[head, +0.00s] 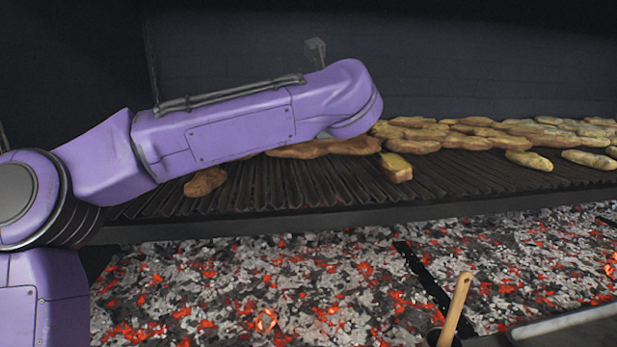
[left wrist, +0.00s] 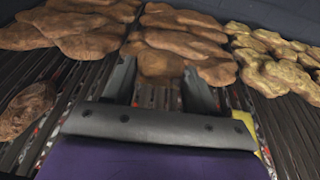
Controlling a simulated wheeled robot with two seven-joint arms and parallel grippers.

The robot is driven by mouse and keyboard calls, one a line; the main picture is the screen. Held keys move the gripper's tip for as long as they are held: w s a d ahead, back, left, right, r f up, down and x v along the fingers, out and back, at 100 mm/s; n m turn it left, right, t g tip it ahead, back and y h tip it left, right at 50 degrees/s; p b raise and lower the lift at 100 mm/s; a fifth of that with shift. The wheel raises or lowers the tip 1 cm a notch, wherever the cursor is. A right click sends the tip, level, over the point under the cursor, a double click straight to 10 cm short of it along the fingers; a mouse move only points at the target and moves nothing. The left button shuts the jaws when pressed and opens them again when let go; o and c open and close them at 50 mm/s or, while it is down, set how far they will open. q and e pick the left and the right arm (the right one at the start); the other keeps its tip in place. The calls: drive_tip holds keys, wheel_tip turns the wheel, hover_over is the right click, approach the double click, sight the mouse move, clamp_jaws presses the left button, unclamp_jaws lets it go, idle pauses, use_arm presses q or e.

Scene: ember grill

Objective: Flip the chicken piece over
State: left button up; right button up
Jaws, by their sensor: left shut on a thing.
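My left gripper (left wrist: 160,80) is in the left wrist view, low over the grill, one dark finger on each side of a brown chicken piece (left wrist: 161,64). It is shut on that piece, at the front edge of a pile of brown pieces (left wrist: 180,40). The fingers hide part of the piece, and whether it touches the neighbouring pieces is hard to tell. In the head view my purple left arm covers the gripper and the held piece. My right gripper is not in view.
The ridged grill grate (head: 300,180) lies over glowing coals (head: 250,290). A lone dark piece (head: 205,182) lies at left. A yellowish block (head: 397,168) sits near the front edge. Pale pieces (head: 530,160) lie at right. A wooden handle (head: 456,308) stands in front.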

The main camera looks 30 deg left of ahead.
use_arm(q)
drive_tip(key=f+b, duration=0.1)
drive_tip(key=a+f+b, duration=0.1)
drive_tip(key=f, duration=0.1)
drive_tip(key=w+f+b, duration=0.1)
drive_tip(key=f+b, duration=0.1)
drive_tip(key=shift+a+f, duration=0.2)
drive_tip(key=shift+f, duration=0.1)
drive_tip(key=shift+d, duration=0.1)
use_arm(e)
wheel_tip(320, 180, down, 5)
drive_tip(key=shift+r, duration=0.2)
use_arm(q)
drive_tip(key=o, duration=0.6)
drive_tip(key=o, duration=0.6)
drive_tip(key=shift+c, duration=0.2)
drive_tip(key=s+d+r+p, duration=0.1)
drive_tip(key=s+d+r, duration=0.8)
drive_tip(key=s, duration=0.2)
drive_tip(key=shift+s+d+p, duration=0.2)
drive_tip(key=shift+s+p, duration=0.05)
drive_tip(key=shift+p, duration=0.15)
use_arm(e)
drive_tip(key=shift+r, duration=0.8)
